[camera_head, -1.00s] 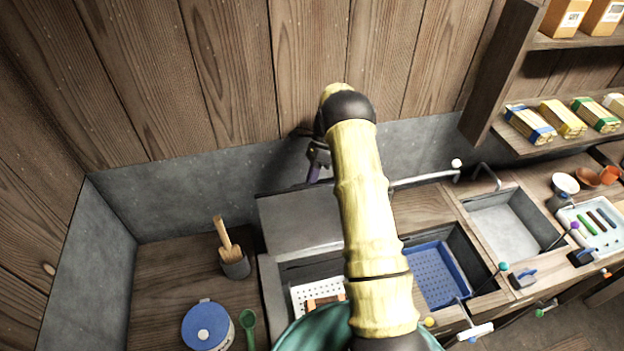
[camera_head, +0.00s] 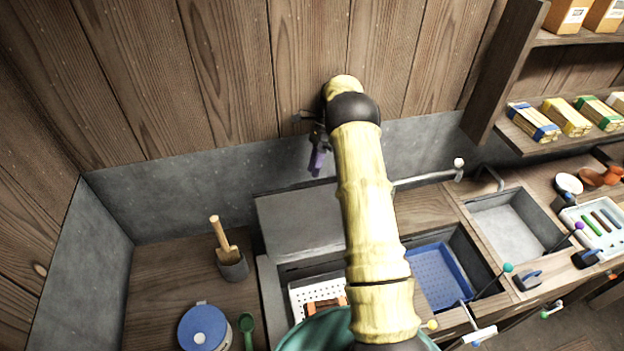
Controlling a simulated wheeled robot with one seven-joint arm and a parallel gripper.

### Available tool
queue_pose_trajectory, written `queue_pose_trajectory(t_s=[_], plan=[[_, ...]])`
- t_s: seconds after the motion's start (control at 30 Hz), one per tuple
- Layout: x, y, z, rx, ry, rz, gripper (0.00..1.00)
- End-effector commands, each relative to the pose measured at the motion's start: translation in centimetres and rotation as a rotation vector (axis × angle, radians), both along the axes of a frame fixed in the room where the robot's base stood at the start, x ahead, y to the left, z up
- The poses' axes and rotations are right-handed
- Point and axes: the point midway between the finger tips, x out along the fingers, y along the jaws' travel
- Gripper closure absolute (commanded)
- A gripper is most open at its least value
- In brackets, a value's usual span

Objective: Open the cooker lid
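A grey rectangular panel (camera_head: 300,222), which looks like the cooker lid, stands raised at the back of a grey basin (camera_head: 272,300). A white perforated tray (camera_head: 305,296) with orange-brown pieces sits in that basin. My arm covers the right part of the panel and basin. My gripper (camera_head: 318,160), dark with purple on its fingers, is above and behind the panel's top edge, in front of the grey back wall. It appears apart from the panel. The fingers are small and partly hidden, so I cannot tell whether they are open or shut.
A blue basket (camera_head: 439,274) sits in a bay right of my arm, with a sink (camera_head: 512,232) beyond it. A metal pipe (camera_head: 425,180) runs along the back. A blue-lidded pot (camera_head: 205,328), green spoon (camera_head: 247,330) and tool holder (camera_head: 232,266) stand left. Shelves (camera_head: 560,135) hang at right.

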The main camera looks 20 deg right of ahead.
Motion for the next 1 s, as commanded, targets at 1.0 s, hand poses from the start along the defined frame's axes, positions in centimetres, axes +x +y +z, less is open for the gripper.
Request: queue_pose_trajectory(t_s=[1.0], plan=[[0.8, -0.6, 3.1, -0.001, -0.053, 0.051, 0.62]])
